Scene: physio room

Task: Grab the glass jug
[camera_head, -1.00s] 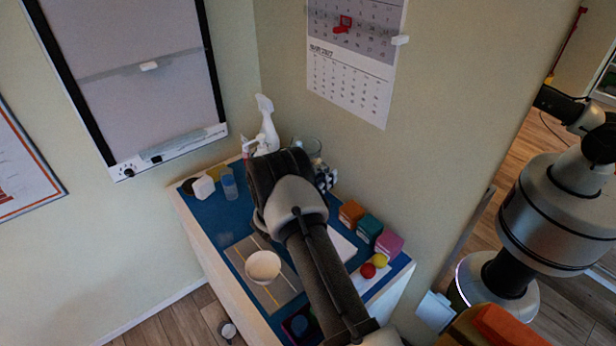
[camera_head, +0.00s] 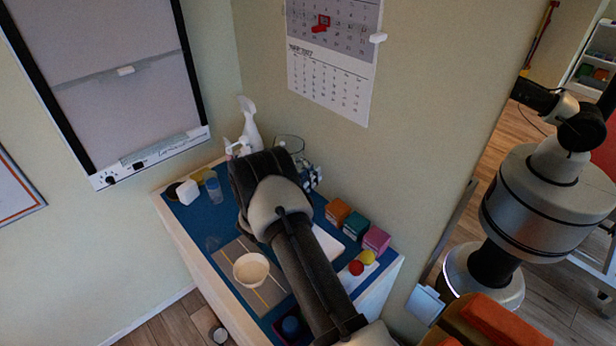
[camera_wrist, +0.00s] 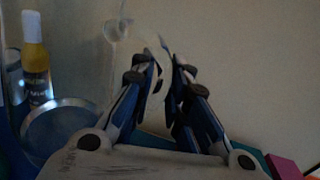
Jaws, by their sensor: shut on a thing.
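The glass jug (camera_head: 289,143) is clear, and only its rim and upper part show behind my arm at the back of the blue-topped table. My gripper (camera_head: 312,177) is at the jug's lower right side, partly hidden by my own wrist. In the wrist view my gripper (camera_wrist: 165,75) has its fingers closed in on a pale curved strip, which looks like part of the jug (camera_wrist: 155,68). The rest of the jug is too clear and dim to make out there. I cannot tell whether its base touches the table.
A white figure-like object (camera_head: 248,125) stands close left of the jug. Orange (camera_head: 338,210), teal (camera_head: 356,225) and pink (camera_head: 376,240) blocks line the wall side. A white bowl (camera_head: 251,270) sits in front. The wall with the calendar (camera_head: 330,70) is close behind.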

